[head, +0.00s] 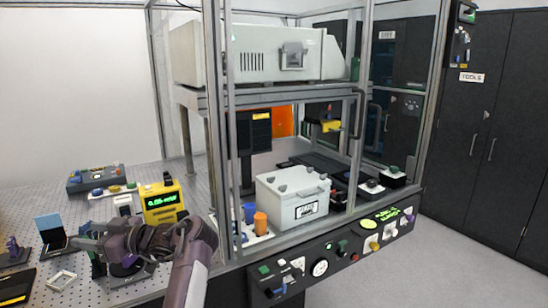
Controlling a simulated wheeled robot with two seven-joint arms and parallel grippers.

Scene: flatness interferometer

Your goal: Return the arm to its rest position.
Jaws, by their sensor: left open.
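My left arm comes up from the bottom of the head view and bends to the left. Its left gripper (90,240) is open over the perforated bench top (30,204), pointing left. I see nothing between its fingers. My right gripper is not in view.
A yellow meter (162,200) with a lit display stands just behind my wrist. A metal-framed enclosure (219,130) with a white box (292,196) rises to the right.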

